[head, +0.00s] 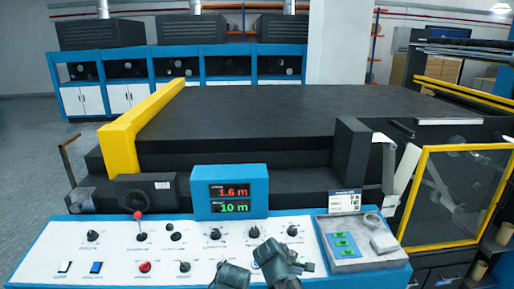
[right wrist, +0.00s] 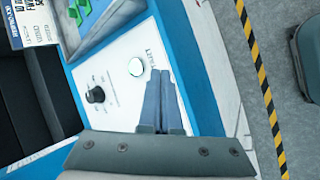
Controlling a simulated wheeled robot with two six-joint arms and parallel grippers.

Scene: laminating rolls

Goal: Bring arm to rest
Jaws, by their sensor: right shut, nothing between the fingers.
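My right gripper (head: 270,256) is low in the middle of the head view, over the front control panel (head: 130,248). In the right wrist view its two grey fingers (right wrist: 158,82) are together with nothing between them. A round, pale lit button (right wrist: 137,67) with a label lies just beside the fingertips in that view. I cannot tell whether the fingers touch the panel. The right gripper hides part of the panel's lower middle. My left gripper does not clearly show.
A blue display box (head: 231,191) reads 1.6 m and 10 m. Right of it is a grey tray (head: 376,262) with green pieces. A yellow-framed guard (head: 458,244) stands at the right. A black knob (right wrist: 95,95) is near the fingers. Striped floor tape (right wrist: 262,75) runs beside the machine.

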